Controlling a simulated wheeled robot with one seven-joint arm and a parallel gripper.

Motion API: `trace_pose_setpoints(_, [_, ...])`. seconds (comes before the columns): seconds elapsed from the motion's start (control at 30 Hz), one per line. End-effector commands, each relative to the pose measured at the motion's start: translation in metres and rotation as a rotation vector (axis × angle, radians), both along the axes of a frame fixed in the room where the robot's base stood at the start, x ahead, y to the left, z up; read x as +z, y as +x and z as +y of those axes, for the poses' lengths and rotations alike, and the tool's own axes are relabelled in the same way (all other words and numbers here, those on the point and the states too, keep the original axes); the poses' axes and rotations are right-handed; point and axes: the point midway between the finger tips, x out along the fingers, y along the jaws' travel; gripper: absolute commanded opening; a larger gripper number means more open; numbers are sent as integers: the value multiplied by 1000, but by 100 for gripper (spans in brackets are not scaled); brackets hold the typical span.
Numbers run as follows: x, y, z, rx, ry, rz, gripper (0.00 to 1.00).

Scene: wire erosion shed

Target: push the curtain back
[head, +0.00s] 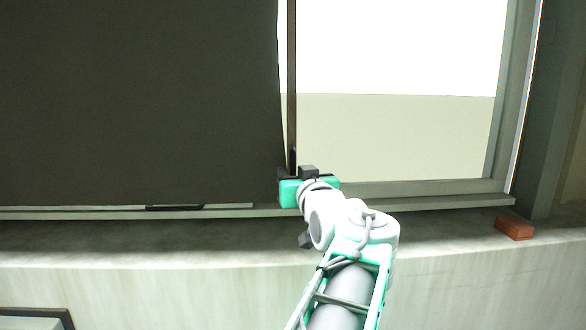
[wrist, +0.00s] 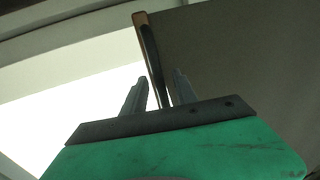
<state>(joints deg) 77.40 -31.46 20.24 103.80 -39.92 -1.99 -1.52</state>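The dark curtain (head: 140,100) covers the left part of the window in the head view and fills the right side of the wrist view (wrist: 240,60). A slim brown upright bar (head: 291,80) runs along the curtain's right edge. It also shows in the wrist view (wrist: 150,50), running down between my fingers. My gripper (head: 292,160) is at the bar's lower end, beside the curtain's lower right edge. In the wrist view my gripper's two fingers (wrist: 158,92) stand apart, with the bar between them. I cannot tell whether either finger touches the bar.
The bright window pane (head: 390,80) is uncovered to the right of the curtain. A pale sill (head: 440,236) runs below the window, with a reddish-brown block (head: 514,228) at its right end. A dark-framed object (head: 35,318) shows at the lower left.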

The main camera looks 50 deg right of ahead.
Motion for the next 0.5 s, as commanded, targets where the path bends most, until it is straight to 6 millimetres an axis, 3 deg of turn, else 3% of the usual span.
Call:
trace_pose_setpoints(0.2, [-1, 1, 0, 0, 0, 0, 34])
trace_pose_setpoints(0.5, [-1, 1, 0, 1, 0, 0, 10])
